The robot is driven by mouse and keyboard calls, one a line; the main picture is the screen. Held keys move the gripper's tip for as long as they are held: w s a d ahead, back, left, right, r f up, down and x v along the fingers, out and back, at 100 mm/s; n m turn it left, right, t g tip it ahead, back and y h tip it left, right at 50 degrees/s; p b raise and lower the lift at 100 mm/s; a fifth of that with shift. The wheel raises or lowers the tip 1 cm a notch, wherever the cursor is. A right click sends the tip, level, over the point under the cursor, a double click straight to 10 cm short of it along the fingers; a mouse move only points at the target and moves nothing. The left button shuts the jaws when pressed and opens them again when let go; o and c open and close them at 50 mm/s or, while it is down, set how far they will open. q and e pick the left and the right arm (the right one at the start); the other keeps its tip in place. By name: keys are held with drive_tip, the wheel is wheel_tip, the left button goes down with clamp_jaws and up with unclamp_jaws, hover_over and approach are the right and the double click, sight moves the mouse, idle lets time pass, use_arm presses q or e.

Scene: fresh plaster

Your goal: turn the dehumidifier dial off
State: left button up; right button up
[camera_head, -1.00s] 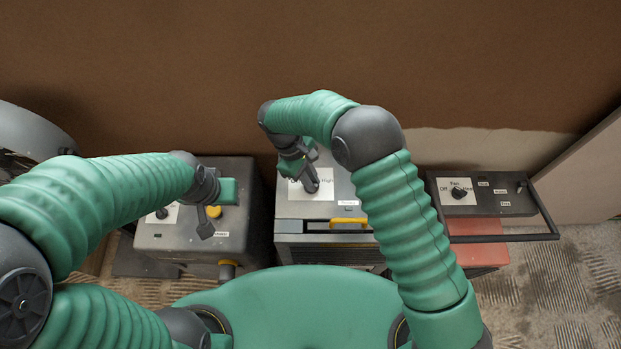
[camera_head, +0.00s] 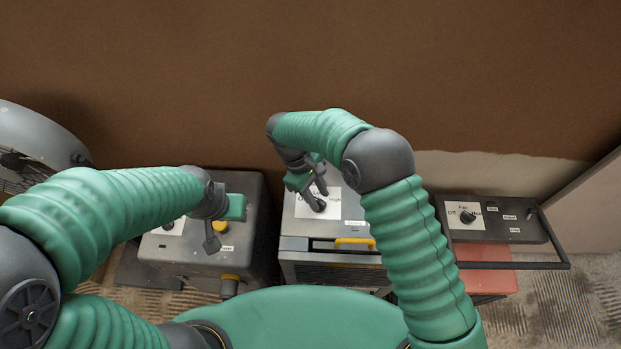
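The dehumidifier looks to be the grey middle box (camera_head: 300,243) with a yellow handle. Its black dial (camera_head: 318,206) sits on a white label (camera_head: 332,208); "High" is readable and the rest is partly covered. My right gripper (camera_head: 319,198) reaches down to the dial from the upper left. Its dark fingers overlap the dial in the picture, so I cannot tell whether they grip it or where the dial points. My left gripper (camera_head: 215,232) hangs over the dark box on the left, with no object seen in it; its finger gap is not clear.
On the right is a red unit (camera_head: 487,281) with a fan dial (camera_head: 467,216) and a bar handle (camera_head: 515,266). A round grey fan (camera_head: 40,130) stands far left. A brown wall is behind.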

drive_tip(key=b+v, duration=0.1)
drive_tip(key=v, duration=1.4)
drive_tip(key=shift+r, duration=0.2)
